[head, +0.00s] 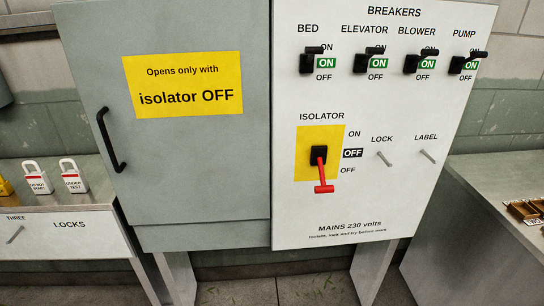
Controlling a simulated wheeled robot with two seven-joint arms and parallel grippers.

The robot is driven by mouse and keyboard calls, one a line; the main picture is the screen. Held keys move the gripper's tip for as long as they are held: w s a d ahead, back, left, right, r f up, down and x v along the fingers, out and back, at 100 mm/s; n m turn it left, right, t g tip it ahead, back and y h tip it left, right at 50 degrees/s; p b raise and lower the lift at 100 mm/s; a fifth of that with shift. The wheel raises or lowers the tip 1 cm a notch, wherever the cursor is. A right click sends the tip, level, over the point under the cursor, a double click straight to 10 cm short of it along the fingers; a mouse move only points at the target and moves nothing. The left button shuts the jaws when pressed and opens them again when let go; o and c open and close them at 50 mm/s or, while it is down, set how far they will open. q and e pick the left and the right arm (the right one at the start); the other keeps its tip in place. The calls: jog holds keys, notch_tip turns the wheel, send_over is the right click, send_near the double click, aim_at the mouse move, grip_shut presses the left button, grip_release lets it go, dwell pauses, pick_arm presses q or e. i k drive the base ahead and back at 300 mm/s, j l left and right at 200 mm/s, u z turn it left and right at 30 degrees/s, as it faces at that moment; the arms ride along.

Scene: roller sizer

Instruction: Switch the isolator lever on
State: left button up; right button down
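The isolator lever (323,174) is red with a crossbar at its end. It comes out of a black block on a yellow plate (334,136) on the white breaker panel (420,205). The lever points down, toward the lower OFF mark. A dark tag beside it reads OFF (353,153), and ON is printed above that tag. Neither of my grippers shows in the head view.
Four black breaker levers, including BED (307,62), are up with green ON tags. LOCK (384,158) and LABEL (428,156) pegs are bare. The grey cabinet door (190,180) is closed. Padlocks (37,178) stand on the left bench; a right bench (500,200) holds a wooden tray.

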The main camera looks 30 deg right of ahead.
aim_at(324, 189)
jog(key=z, duration=1.3)
